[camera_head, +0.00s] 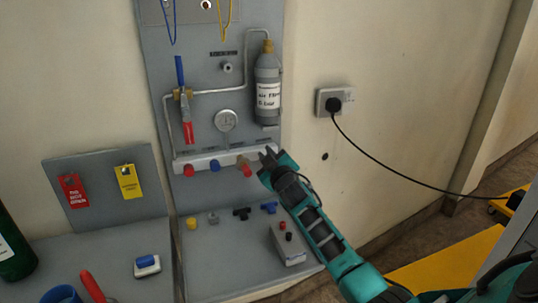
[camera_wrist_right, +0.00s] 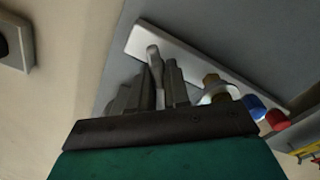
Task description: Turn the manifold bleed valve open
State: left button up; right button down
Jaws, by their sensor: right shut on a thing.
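The manifold (camera_head: 205,161) is a pale horizontal bar low on the grey wall panel, with red and blue knobs along it. My right gripper (camera_head: 268,158) is at the bar's right end. In the right wrist view, my right gripper (camera_wrist_right: 158,88) has a slim pale lever, seemingly the bleed valve handle (camera_wrist_right: 153,55), between its fingers and is shut on it. The lever stands out from the manifold bar (camera_wrist_right: 180,52). The fingers hide its lower part, and the gripper covers the valve in the head view. My left gripper is not in view.
A gauge (camera_head: 226,121) and a grey cylinder (camera_head: 267,85) are mounted above the bar. A grey box (camera_head: 288,244) with red and black knobs sits on the shelf below my right arm. A wall socket (camera_head: 333,101) with a plugged black cable is to the right.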

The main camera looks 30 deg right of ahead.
jog(key=n, duration=0.4)
jog(key=shift+a+f+n, duration=0.2)
jog(key=shift+f+n, duration=0.1)
jog(key=shift+n, duration=0.1)
jog(key=n, duration=0.3)
jog(key=shift+w+f+n+b, duration=0.1)
jog(key=shift+f+n+b, duration=0.15)
jog(key=shift+n+b, duration=0.1)
jog(key=n, duration=0.6)
jog(key=d+f+n+p, duration=0.1)
jog(key=n, duration=0.5)
jog(key=n+p, duration=0.1)
jog(key=n, duration=0.5)
jog(key=shift+s+d+f+n, duration=0.2)
jog(key=shift+f+n, duration=0.15)
jog(key=shift+f, duration=0.05)
jog(key=shift+n, duration=0.5)
